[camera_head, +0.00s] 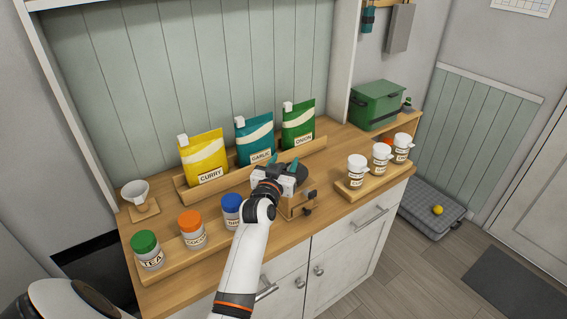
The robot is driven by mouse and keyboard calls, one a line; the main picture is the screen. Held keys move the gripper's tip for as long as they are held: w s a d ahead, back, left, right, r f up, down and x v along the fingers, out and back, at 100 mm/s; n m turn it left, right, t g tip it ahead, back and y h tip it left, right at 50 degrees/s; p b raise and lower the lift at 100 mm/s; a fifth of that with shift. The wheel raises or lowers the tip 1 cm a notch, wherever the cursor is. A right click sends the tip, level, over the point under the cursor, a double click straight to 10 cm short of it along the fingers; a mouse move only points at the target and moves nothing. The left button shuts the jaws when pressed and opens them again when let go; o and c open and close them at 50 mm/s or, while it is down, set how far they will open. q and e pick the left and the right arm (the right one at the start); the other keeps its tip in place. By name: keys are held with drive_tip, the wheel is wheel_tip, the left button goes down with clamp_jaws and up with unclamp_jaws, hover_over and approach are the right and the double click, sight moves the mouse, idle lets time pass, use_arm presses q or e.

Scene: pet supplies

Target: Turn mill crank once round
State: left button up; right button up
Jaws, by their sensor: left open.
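The mill (295,205) is a small wooden box standing at the front of the wooden counter, with a dark knob on its front. A small dark piece at its right, likely the crank's grip (312,194), sticks up. My left gripper (283,165) is over the mill, its teal fingertips apart and pointing away from me toward the back of the counter. It hides much of the mill's top and most of the crank. I cannot tell whether it touches the crank. My right gripper is not in view.
Curry (205,160), garlic (256,140) and onion (299,125) bags stand in a rack behind. Lidded jars (193,232) stand left of the mill, white-lidded jars (381,160) right. A white scoop (136,193) sits far left, a green box (377,105) at back right.

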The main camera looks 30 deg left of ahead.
use_arm(q)
clamp_jaws()
drive_tip(key=m+h+b, duration=0.1)
drive_tip(key=a+m+h+b, duration=0.1)
drive_tip(key=h+b, duration=0.1)
drive_tip(key=shift+t, duration=0.4)
drive_tip(key=h+b, duration=0.1)
drive_tip(key=m+h+b, duration=0.1)
drive_tip(key=b, duration=0.1)
drive_tip(key=m+h+b, duration=0.1)
drive_tip(key=b, duration=0.1)
drive_tip(key=shift+w+a+h, duration=0.3)
drive_tip(key=shift+a, duration=0.1)
drive_tip(key=shift+r+m+h+b, duration=0.15)
drive_tip(key=shift+m+h+b, duration=0.15)
drive_tip(key=shift+b, duration=0.15)
drive_tip(key=shift+c, duration=1.9)
unclamp_jaws()
drive_tip(key=o, duration=0.4)
drive_tip(key=shift+d, duration=0.1)
